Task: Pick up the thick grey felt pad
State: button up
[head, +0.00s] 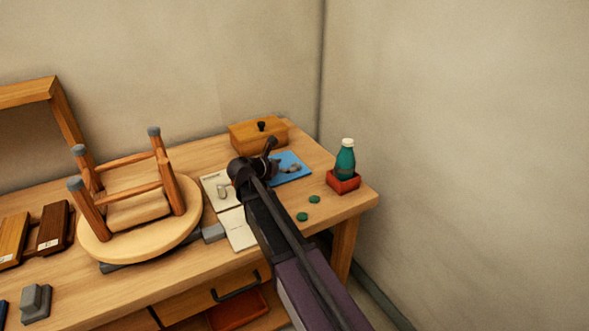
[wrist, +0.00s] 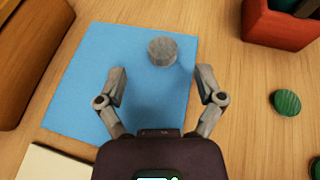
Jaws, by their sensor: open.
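A thick grey round pad (wrist: 162,50) lies on a blue mat (wrist: 85,70) in the wrist view. My gripper (wrist: 162,74) is open and empty, with one finger on each side. The pad is just beyond the fingertips in the picture, midway between them, and no contact with the fingers shows. In the head view the blue mat (head: 301,160) is at the back right of the bench, partly hidden by my arm. Small grey-brown shapes on it there are too small to tell apart.
A wooden box (head: 250,138) stands behind the mat. A green bottle (head: 345,160) stands in a red tray (head: 343,184) at right. Green discs (head: 302,217) lie nearer the front. An upturned stool (head: 100,245) fills the left side. White cards (head: 240,232) lie near my arm.

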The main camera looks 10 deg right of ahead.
aim_at(295, 166)
jog(key=x, duration=0.1)
jog(key=b+x, duration=0.1)
jog(key=x, duration=0.1)
jog(key=shift+s+d+f, duration=0.1)
jog(key=shift+s+f, duration=0.1)
jog(key=shift+f, duration=0.15)
jog(key=shift+w+d+f+b, duration=0.15)
jog(key=shift+w+d+b, duration=0.25)
jog(key=shift+d, duration=0.15)
jog(key=c, duration=0.8)
